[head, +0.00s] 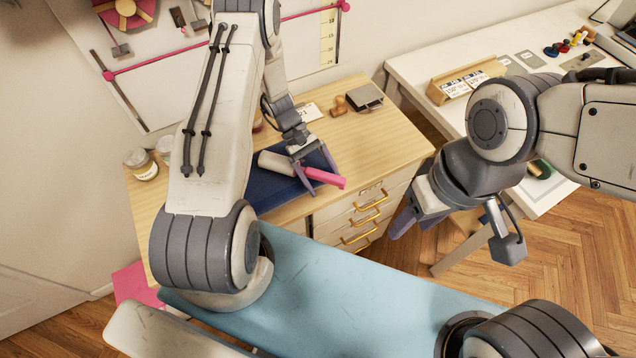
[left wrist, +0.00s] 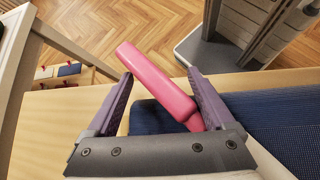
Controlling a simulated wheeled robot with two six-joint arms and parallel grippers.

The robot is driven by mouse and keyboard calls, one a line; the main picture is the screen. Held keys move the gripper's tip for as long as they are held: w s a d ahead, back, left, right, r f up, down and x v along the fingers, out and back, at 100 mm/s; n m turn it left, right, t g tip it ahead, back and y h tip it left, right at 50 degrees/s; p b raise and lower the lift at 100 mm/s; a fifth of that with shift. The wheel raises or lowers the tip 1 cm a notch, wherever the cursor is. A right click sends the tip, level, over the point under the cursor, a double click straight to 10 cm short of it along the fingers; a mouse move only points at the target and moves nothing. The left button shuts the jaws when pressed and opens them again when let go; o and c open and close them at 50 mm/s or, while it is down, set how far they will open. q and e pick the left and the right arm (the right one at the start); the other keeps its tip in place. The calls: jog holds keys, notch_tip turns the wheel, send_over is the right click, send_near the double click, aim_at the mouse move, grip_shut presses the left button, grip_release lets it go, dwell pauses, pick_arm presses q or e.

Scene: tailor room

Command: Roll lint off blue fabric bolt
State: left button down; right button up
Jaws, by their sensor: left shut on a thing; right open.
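The lint roller has a pink handle (head: 325,177) and a pale roller head (head: 276,162). My left gripper (head: 304,176) is shut on the pink handle, which also shows slanted between the fingers in the left wrist view (left wrist: 155,80). The roller head extends left over the dark blue fabric bolt (head: 268,190), which lies on the wooden desk. I cannot tell whether the head touches the fabric. The bolt also shows in the left wrist view (left wrist: 285,122), partly hidden by my gripper. My right gripper (head: 412,218) is open and empty, right of the desk drawers.
The wooden desk (head: 395,135) has a stamp (head: 340,105) and a dark square pad (head: 366,97) at its back. Jars (head: 142,163) stand at its left. A white table (head: 415,70) with a wooden card holder (head: 465,82) stands at the right. Yellow-handled drawers (head: 365,205) face front.

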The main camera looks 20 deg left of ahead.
pick_arm(q)
jog(key=shift+w+d+f, duration=0.15)
jog(key=shift+w+f, duration=0.25)
jog(key=shift+f, duration=0.05)
jog(key=shift+w+r+p, duration=0.2)
jog(key=shift+r+p, duration=0.5)
jog(key=shift+s+r+p, duration=0.1)
jog(key=shift+r+p, duration=0.7)
jog(key=shift+r, duration=0.35)
jog(key=shift+r+p, duration=1.15)
jog(key=shift+r, duration=0.6)
jog(key=shift+s+d, duration=1.65)
jog(key=shift+d, duration=0.25)
jog(key=shift+s+d, duration=0.75)
jog(key=shift+d, duration=0.2)
jog(key=shift+s+d, duration=0.75)
jog(key=shift+d, duration=0.2)
